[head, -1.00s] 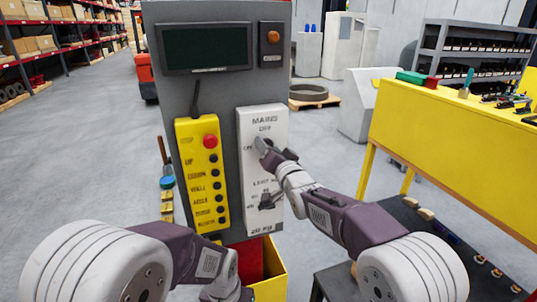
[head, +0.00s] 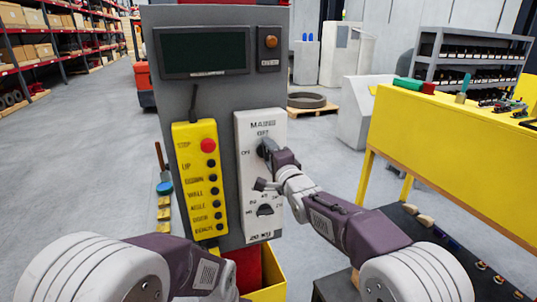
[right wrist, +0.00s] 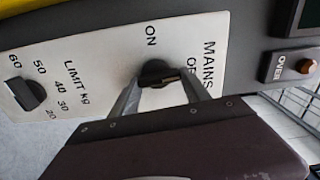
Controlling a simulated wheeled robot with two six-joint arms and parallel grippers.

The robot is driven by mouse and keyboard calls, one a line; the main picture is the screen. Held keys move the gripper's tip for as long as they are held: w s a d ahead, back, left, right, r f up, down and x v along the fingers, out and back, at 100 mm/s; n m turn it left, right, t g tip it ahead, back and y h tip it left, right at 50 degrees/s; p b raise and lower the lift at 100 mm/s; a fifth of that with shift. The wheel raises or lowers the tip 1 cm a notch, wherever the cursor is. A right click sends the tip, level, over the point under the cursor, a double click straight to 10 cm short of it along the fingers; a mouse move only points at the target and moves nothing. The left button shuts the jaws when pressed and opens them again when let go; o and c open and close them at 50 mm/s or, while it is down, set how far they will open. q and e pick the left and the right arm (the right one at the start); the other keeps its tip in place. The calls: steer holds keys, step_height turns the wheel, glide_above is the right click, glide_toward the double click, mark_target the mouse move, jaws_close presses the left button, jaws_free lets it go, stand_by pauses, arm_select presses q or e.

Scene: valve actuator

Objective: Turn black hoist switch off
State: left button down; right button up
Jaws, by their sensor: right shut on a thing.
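The black mains switch (head: 264,148) sits near the top of the white panel on the grey control column, below the word OFF and right of ON. In the right wrist view the black switch (right wrist: 156,73) is between the two fingers of my right gripper (right wrist: 160,92), which is shut on it. Its handle seems to lie lengthwise towards OFF, though the fingers partly cover it. The right gripper also shows in the head view (head: 269,150), reaching in from the right. My left arm is low at the left; its gripper is out of the picture.
A black limit knob (head: 265,210) is lower on the white panel. A yellow pendant (head: 201,178) with a red stop button hangs to its left. A yellow workbench (head: 455,150) stands at the right, a yellow bin (head: 272,285) below the column.

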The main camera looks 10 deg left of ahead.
steer(key=shift+f+m, duration=0.2)
steer(key=shift+m, duration=0.3)
steer(key=o, duration=1.4)
steer(key=shift+d, duration=0.15)
steer(key=shift+r, duration=0.15)
steer(key=b+v, duration=0.3)
steer(key=v, duration=0.6)
steer(key=shift+d, duration=0.1)
